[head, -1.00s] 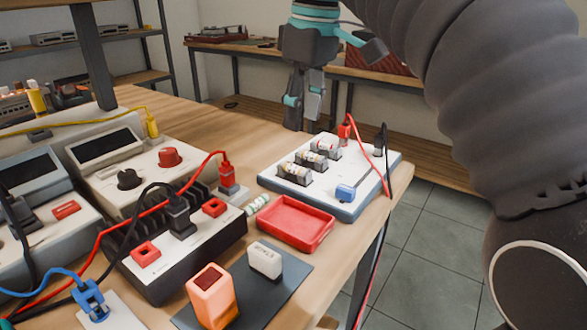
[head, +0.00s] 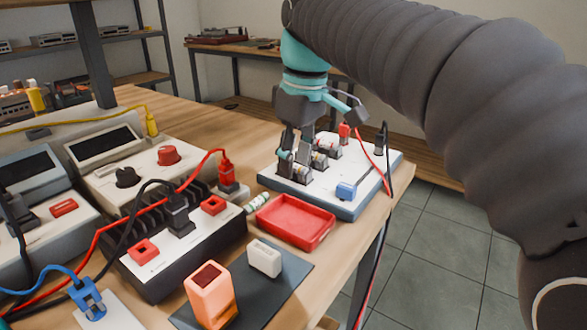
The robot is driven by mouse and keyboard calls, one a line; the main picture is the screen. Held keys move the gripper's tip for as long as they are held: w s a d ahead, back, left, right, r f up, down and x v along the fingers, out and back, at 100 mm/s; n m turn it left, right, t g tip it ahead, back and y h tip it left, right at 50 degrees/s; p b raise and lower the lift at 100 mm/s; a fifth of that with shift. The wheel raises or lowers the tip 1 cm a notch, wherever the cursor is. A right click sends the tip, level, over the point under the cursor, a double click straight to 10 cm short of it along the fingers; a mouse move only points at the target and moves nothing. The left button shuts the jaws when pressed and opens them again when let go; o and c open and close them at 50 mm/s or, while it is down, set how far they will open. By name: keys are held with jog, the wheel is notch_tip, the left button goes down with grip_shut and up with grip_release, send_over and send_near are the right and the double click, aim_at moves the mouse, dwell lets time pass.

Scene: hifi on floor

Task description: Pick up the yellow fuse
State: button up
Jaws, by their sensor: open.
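A white board with a blue-grey base (head: 362,172) stands near the table's right edge and carries a row of small banded fuses in dark holders. Two fuses show beside my gripper, a nearer one (head: 319,161) and a farther one (head: 331,150). Their bands are too small to tell surely which fuse is yellow. My gripper (head: 296,172) points down at the left end of this row, with its fingers open and low over the board. The fingers hide the nearest fuse position. I cannot tell whether they touch a fuse.
A red tray (head: 296,221) stands just in front of the board, with a pale green-banded fuse (head: 257,203) left of it. Red and black plugs with cables (head: 345,133) rise at the board's back right. A black ribbed unit (head: 185,250) and an orange block (head: 211,294) are nearer.

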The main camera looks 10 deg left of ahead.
aim_at(297, 165)
grip_shut()
jog(key=shift+r, duration=0.45)
notch_tip(297, 165, up, 4)
jog(key=shift+d+f+p, duration=0.1)
jog(key=shift+d+p, duration=0.05)
jog(key=shift+p, duration=0.35)
jog(key=d+r, duration=0.6)
jog(key=d, duration=0.5)
jog(key=shift+s+d+r, duration=0.15)
jog(key=shift+d+r, duration=0.05)
